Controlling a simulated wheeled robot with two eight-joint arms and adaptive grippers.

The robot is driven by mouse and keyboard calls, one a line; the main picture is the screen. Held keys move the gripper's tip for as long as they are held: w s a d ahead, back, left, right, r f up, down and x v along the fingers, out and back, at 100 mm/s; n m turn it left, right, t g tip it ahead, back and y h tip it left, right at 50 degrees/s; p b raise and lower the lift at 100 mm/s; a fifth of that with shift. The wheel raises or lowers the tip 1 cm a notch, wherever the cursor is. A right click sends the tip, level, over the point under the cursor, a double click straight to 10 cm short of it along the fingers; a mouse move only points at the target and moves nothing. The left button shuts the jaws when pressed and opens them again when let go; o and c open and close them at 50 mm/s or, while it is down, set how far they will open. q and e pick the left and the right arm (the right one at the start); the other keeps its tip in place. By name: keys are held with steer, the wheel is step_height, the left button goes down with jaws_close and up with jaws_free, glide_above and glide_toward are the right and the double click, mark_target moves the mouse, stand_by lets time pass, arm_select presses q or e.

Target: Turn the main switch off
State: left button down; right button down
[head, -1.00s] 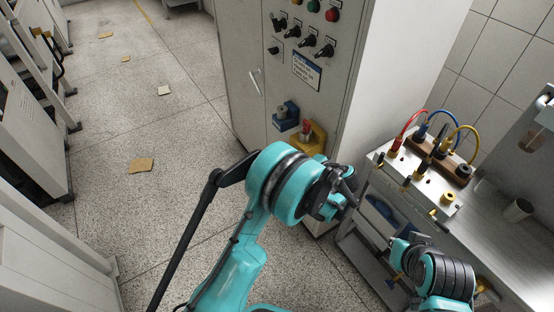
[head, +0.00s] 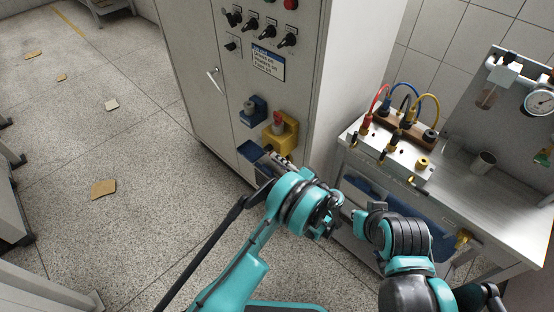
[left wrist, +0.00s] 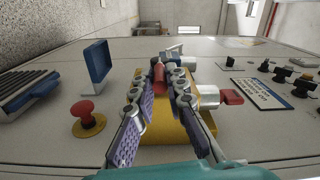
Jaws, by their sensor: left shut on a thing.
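A switch with a yellow base (head: 276,141) and a red part on top (head: 281,118) sits on the grey cabinet's front. The left wrist view shows the yellow base (left wrist: 165,128) and a red handle (left wrist: 158,77) close up. My left gripper (left wrist: 160,73) is shut on the red handle, with a finger on each side. In the head view my left gripper (head: 268,164) is at the cabinet just below the yellow base, its fingertips hard to make out. My right gripper (head: 377,208) is in front of the workbench; its fingers cannot be made out.
A red mushroom button (left wrist: 88,118) and a blue plate (left wrist: 98,61) stand out near the left gripper. Black knobs (head: 267,32) and a label (head: 267,61) sit higher on the cabinet. A metal workbench (head: 505,195) with cabled terminals stands right. The floor at left is mostly clear.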

arm_select(q)
steer(key=shift+a, duration=0.1)
steer(key=c, duration=1.5)
jaws_free()
steer(key=shift+f, duration=0.1)
steer(key=shift+c, duration=0.2)
steer(key=v, duration=0.7)
steer(key=shift+s, duration=0.15)
steer(key=shift+d, duration=0.2)
